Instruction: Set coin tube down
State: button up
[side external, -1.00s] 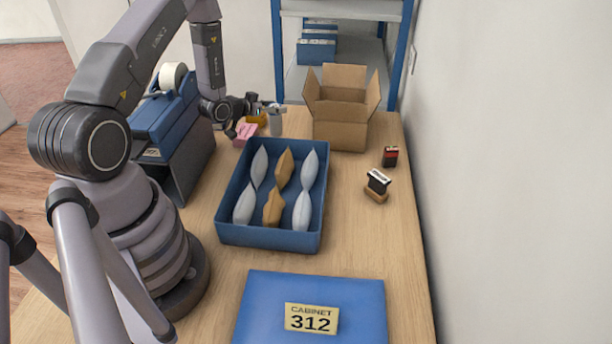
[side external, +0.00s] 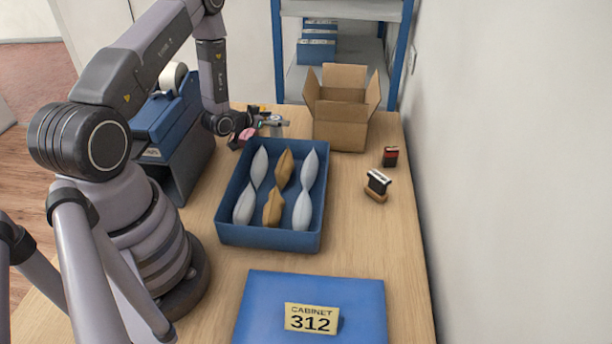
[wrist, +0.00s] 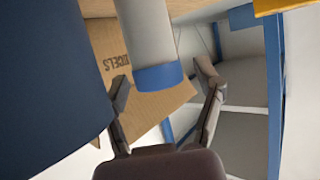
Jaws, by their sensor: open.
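The coin tube appears to be the pale grey cylinder with a blue end band (wrist: 147,40) in the wrist view. It also shows small at the far side of the counter in the side view (side external: 277,131). My gripper (wrist: 165,92) is open, with one finger on each side of the tube's blue end and gaps showing beside it. In the side view my gripper (side external: 274,122) is low over the counter and partly covers the tube. The tube's far end is cut off in the wrist view, so its contact with the counter is hidden.
An open cardboard box (side external: 341,134) stands right of my gripper. A blue tray (side external: 268,237) of pouches lies nearer. A stamp (side external: 377,184) and a small red-black item (side external: 390,157) sit at right.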

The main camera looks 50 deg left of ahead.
jog(key=shift+s+r, duration=0.2)
jog(key=shift+r, duration=0.05)
jog(key=v, duration=0.5)
jog(key=w+d+r+m+g, duration=0.1)
jog(key=d+r, duration=0.1)
jog(key=r, duration=0.6)
jog(key=w+d+r+m+g, duration=0.1)
jog(key=d+r, duration=0.1)
jog(key=r, duration=0.6)
jog(key=s+d+r+g, duration=0.2)
jog(key=s+d+r, duration=0.4)
jog(key=r, duration=0.4)
jog(key=s+d+r+g+h, duration=0.1)
jog(key=s+d+r+g, duration=0.1)
jog(key=s+d, duration=0.4)
jog(key=s+d+r+g+h, duration=0.1)
jog(key=s+d+r, duration=0.3)
jog(key=s, duration=0.9)
jog(key=shift+s+d+g, duration=0.4)
jog(key=shift+d, duration=0.55)
